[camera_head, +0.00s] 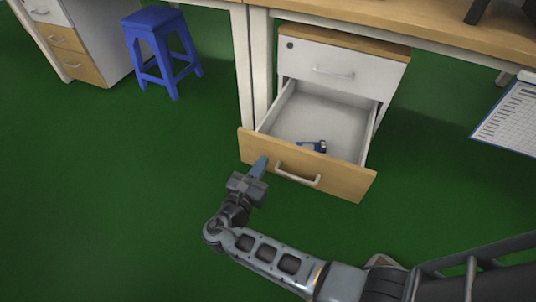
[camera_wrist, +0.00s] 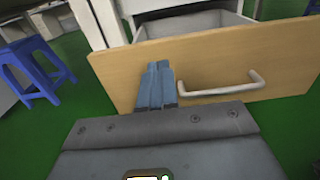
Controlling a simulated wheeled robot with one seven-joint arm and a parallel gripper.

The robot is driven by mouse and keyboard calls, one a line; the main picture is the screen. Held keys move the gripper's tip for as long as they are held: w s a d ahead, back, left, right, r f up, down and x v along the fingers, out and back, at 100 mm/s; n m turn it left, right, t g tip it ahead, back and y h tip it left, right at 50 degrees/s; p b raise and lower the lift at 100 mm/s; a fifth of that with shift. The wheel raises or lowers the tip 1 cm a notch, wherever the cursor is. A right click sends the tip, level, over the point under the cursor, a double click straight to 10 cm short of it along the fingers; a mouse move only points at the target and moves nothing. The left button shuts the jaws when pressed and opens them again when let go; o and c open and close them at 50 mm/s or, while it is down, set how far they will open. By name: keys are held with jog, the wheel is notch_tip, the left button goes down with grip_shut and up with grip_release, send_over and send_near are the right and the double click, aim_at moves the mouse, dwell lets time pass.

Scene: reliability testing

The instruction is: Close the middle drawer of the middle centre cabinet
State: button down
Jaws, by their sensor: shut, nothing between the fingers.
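The cabinet (camera_head: 341,59) stands under the desk, with a white top drawer that is shut. Its middle drawer (camera_head: 308,169) has a wooden front and is pulled far out; the front also fills much of the wrist view (camera_wrist: 215,65). The drawer's pale handle (camera_head: 298,175) is on the front, and it shows right of the fingers in the wrist view (camera_wrist: 222,88). My gripper (camera_head: 259,167) is shut and empty, its blue fingers at the left part of the drawer front, left of the handle. In the wrist view the fingertips (camera_wrist: 157,69) overlap the front; I cannot tell whether they touch it.
A small blue and white object (camera_head: 313,146) lies inside the open drawer. A blue stool (camera_head: 160,50) stands at the upper left beside another cabinet (camera_head: 101,38). A desk leg (camera_head: 243,75) is just left of the drawer. The green floor in front is clear.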

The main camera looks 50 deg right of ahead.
aim_at(273, 145)
jog(key=shift+b+x, duration=0.55)
jog(key=shift+x, duration=2)
